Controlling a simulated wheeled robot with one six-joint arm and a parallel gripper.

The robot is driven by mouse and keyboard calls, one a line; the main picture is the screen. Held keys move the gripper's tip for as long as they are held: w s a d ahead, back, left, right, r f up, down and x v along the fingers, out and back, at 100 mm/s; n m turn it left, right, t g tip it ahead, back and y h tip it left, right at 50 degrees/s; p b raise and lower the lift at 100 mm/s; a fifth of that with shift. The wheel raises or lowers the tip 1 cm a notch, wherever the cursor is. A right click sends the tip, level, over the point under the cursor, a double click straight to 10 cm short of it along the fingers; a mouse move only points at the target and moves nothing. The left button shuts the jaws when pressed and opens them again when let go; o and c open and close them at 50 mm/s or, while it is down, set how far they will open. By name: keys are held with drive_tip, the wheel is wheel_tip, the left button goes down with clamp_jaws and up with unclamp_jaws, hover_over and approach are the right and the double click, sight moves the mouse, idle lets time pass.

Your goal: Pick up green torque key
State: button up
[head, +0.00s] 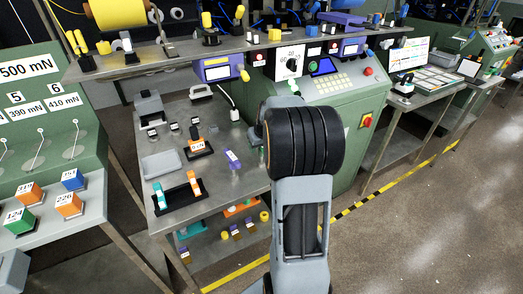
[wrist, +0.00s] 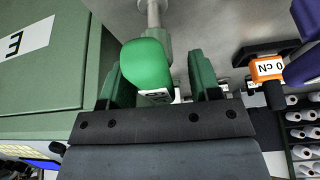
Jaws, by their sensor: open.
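The green torque key (wrist: 147,64) shows in the wrist view, with a rounded green handle, a pale label at its lower end and a grey metal shaft (wrist: 153,14) beyond it. My gripper (wrist: 156,72) is open, with one green finger on each side of the handle. A gap shows between the handle and the right finger; at the left finger I cannot tell whether they touch. In the head view my own arm hides the gripper, and only a small green bit (head: 262,154) shows beside it.
An orange key (wrist: 267,68) labelled "0 cN" and a purple one (wrist: 304,63) are to the right in the wrist view. The metal bench (head: 215,185) carries a black stand (head: 179,203) with teal and orange keys. A green console (head: 345,120) stands behind.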

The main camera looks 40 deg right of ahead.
clamp_jaws()
idle(0.6)
drive_tip(key=shift+r, duration=0.1)
drive_tip(key=shift+r, duration=0.65)
drive_tip(key=s+d+r, duration=0.8)
drive_tip(key=s+r, duration=0.3)
drive_tip(key=shift+s+r, duration=0.25)
